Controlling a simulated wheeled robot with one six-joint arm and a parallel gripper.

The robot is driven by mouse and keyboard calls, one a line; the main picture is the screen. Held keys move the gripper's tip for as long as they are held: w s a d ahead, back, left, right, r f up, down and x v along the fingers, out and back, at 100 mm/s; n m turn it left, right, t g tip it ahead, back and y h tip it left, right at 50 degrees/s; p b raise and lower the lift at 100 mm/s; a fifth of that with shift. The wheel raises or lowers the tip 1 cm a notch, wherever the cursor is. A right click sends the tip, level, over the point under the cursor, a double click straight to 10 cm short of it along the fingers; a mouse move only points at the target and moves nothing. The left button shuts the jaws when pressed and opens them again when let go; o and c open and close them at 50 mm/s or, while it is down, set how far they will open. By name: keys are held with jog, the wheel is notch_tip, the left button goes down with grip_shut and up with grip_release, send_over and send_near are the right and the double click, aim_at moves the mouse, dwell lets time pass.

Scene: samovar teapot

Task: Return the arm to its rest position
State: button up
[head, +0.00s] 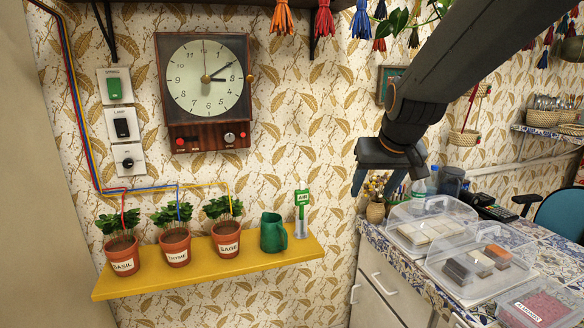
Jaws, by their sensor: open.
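My gripper (379,182) hangs at the right of the middle in the head view, fingers pointing down. It is open and nothing shows between its fingers. It is in the air in front of the papered wall, to the right of the yellow shelf and apart from it in the picture. My arm runs from it up to the top right corner. No samovar or teapot is in view.
A yellow shelf (200,273) carries three herb pots, a green jug (273,233) and a small clear holder with a green sign (302,206). A clock (205,92) and switches hang above. A tiled counter (411,262) with clear lidded boxes (482,263) stands right.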

jog(key=s+f+g, duration=0.5)
jog(key=s+f, duration=1.4)
jog(key=s, duration=0.2)
jog(key=shift+d+g, duration=0.4)
